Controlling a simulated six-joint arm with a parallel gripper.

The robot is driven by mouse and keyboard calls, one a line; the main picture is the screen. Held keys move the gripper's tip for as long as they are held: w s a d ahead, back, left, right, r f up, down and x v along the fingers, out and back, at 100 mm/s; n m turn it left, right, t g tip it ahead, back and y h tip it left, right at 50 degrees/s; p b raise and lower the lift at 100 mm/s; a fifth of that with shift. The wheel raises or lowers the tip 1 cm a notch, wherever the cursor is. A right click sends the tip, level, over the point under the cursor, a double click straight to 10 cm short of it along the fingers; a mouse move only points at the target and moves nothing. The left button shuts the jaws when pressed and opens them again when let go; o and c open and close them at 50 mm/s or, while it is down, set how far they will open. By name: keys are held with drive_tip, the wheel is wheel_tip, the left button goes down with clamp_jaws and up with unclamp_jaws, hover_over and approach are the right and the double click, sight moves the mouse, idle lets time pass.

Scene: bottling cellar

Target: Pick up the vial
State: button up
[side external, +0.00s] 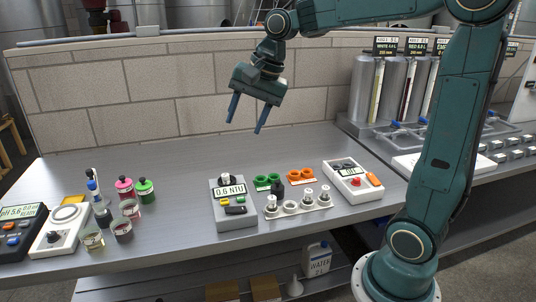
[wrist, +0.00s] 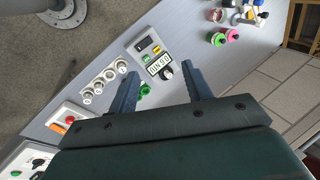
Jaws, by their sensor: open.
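Several small vials with pale caps stand in a white rack, one of them a vial (side external: 308,196) near the middle of the bench. In the wrist view this row includes a vial (wrist: 98,84) left of my fingers. Which vial the task means I cannot tell. My gripper (side external: 246,127) is open and empty, high above the bench, behind and above the grey turbidity meter (side external: 234,212). In the wrist view my gripper's two blue fingers (wrist: 160,76) are wide apart, with the meter (wrist: 150,50) beyond them. Nothing is between the fingers.
Green rings (side external: 262,183) and orange rings (side external: 300,175) lie behind the rack. A white device with a red button (side external: 356,183) stands to its right. Beakers and pink- and green-capped bottles (side external: 145,189) stand left. A brick wall (side external: 170,92) runs behind. The back bench is clear.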

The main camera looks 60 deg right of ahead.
drive_tip(key=w+d+f+m+y, duration=0.1)
drive_tip(key=w+d+f+m, duration=0.4)
drive_tip(key=w+d+m, duration=0.4)
drive_tip(key=m+g+y, duration=0.1)
drive_tip(key=m, duration=0.5)
approach(226, 174)
drive_tip(key=shift+x, duration=1.45)
drive_tip(key=shift+a+f, duration=0.1)
drive_tip(key=shift+a, duration=0.05)
drive_tip(key=shift+x, duration=2.45)
drive_tip(key=c, duration=1.1)
